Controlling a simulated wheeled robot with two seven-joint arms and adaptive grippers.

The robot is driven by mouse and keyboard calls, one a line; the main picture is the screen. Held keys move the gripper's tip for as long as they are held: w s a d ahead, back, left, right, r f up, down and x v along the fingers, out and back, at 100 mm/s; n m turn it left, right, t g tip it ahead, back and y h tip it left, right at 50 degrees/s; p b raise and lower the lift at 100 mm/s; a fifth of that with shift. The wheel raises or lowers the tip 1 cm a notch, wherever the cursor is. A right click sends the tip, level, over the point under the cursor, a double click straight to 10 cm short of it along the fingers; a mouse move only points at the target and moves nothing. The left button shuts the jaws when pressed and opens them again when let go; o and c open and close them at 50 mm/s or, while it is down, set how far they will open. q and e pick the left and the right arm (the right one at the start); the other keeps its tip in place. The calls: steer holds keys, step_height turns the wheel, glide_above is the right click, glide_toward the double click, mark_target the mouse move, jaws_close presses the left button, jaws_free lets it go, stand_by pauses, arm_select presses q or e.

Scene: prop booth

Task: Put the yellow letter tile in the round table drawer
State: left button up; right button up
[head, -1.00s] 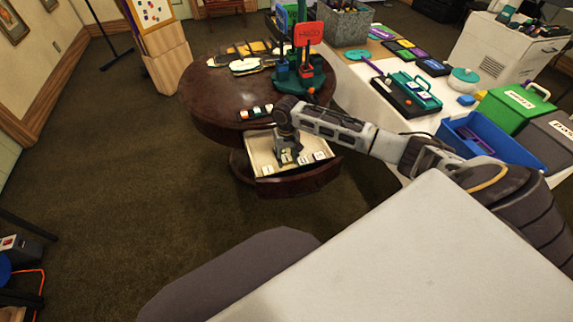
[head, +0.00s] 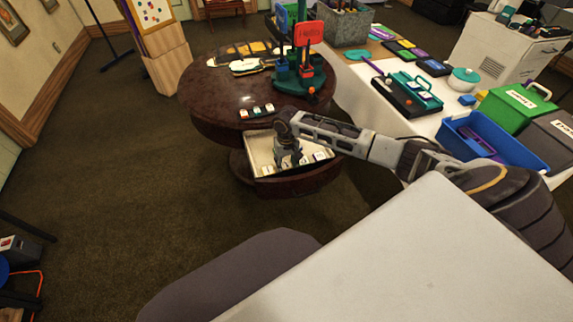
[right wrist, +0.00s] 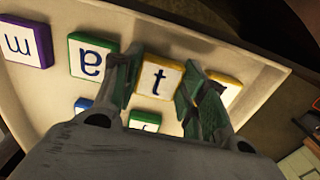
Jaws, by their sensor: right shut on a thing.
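The yellow letter tile (right wrist: 158,80), marked "t", is between the two fingers of my right gripper (right wrist: 155,82) in the right wrist view. The gripper is shut on it. In the head view my right gripper (head: 287,160) reaches down inside the pulled-out drawer (head: 300,184) of the dark round table (head: 205,95) and hides the tile. The drawer floor is pale and holds other letter tiles: a purple one (right wrist: 27,45), a green one (right wrist: 92,55), and a yellow-edged one (right wrist: 224,88) just right of the fingers. My left gripper is out of view.
A blue tile (right wrist: 84,103) and another green tile (right wrist: 145,121) lie partly hidden near my gripper. A blue bin (head: 515,140) stands on the white table at right.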

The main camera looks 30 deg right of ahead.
mark_target(286, 166)
steer(key=shift+f, duration=0.1)
steer(key=o, duration=0.6)
steer(key=shift+o, duration=1.3)
steer(key=shift+r, duration=0.9)
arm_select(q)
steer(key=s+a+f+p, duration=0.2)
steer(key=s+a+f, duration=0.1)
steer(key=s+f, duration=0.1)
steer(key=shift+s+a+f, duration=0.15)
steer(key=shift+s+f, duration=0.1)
arm_select(e)
step_height(286, 166, up, 10)
steer(key=shift+r, duration=0.25)
